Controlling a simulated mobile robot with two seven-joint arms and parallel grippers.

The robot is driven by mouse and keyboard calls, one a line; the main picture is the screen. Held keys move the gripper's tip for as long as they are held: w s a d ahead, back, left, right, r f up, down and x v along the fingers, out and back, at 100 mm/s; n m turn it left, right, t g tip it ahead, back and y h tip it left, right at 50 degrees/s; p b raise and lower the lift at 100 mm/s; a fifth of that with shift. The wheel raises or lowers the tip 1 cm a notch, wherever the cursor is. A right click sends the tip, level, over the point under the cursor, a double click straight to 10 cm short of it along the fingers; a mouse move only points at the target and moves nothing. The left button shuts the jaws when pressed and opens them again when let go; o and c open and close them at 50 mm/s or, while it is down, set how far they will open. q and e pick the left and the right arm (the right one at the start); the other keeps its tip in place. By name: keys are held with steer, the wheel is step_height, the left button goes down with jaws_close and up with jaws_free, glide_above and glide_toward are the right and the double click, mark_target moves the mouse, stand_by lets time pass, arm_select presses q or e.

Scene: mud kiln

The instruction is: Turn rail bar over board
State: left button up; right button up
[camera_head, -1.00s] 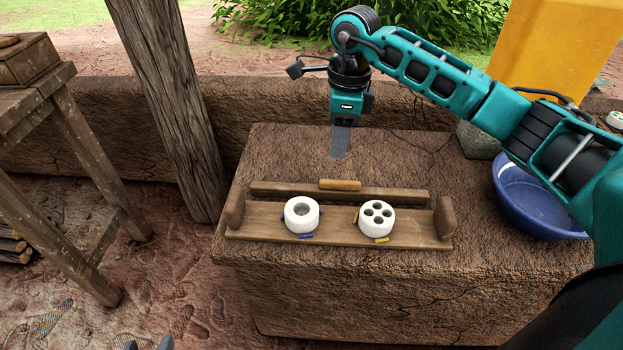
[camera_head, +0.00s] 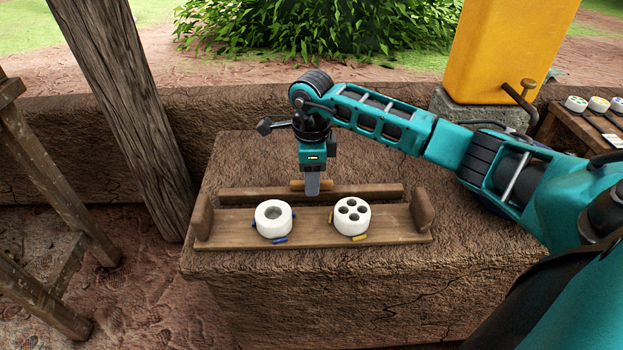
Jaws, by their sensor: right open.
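A wooden board (camera_head: 312,233) lies on the mud block, with an upright wooden end piece at each side. The rail bar (camera_head: 240,194) lies along its back edge, with a lighter wooden grip (camera_head: 325,184) at its middle. My right gripper (camera_head: 312,188) points down at this grip, and its fingers hide part of it. It is open; I cannot tell whether the fingers are around the grip or just above it. A white disc with one wide hole (camera_head: 273,229) and a white disc with several holes (camera_head: 352,228) sit on the board. My left gripper is out of view.
Small blue pegs (camera_head: 280,240) and yellow pegs (camera_head: 360,238) lie by the discs. A wooden post (camera_head: 130,100) stands at left. A yellow container with a tap (camera_head: 500,50) and a side table (camera_head: 565,133) are at right. The block top behind the bar is clear.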

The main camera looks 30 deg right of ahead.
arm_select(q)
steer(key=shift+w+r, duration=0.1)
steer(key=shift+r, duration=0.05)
arm_select(e)
steer(key=shift+f, duration=0.1)
jaws_close()
